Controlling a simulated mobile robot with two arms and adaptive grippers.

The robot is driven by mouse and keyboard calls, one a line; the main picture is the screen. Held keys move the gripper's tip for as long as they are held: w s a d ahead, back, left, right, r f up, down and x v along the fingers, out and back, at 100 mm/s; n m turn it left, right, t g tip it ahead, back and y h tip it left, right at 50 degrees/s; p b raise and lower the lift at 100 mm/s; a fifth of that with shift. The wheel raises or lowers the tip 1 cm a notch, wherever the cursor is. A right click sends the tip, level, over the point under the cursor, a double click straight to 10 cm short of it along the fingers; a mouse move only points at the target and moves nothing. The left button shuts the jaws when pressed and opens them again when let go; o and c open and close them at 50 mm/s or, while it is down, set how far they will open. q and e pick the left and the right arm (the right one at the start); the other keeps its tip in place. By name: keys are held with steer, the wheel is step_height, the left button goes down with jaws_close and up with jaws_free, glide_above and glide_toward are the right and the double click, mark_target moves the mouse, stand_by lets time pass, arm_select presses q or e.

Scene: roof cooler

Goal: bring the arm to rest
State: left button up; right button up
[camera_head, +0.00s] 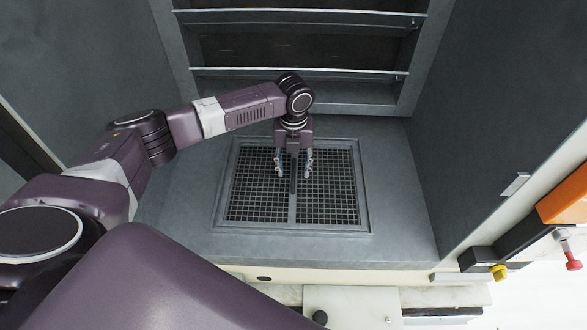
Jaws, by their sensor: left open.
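My left arm (240,110) comes in from the left and reaches across into the grey cooler recess. My left gripper (293,172) points down over the middle of a floor grate (250,205). Its two fingers are spread apart with nothing between them. I cannot tell how high the fingertips are above the grate. My right gripper is not in view.
Slatted shelves or louvres (290,72) cross the back wall behind the arm. Grey side walls (500,90) stand left and right. At the lower right are an orange box (566,197), a yellow knob (499,272) and a red knob (573,264). The floor around the grate is bare.

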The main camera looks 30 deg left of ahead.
arm_select(q)
steer(key=shift+r, duration=4.35)
steer(key=shift+f, duration=0.1)
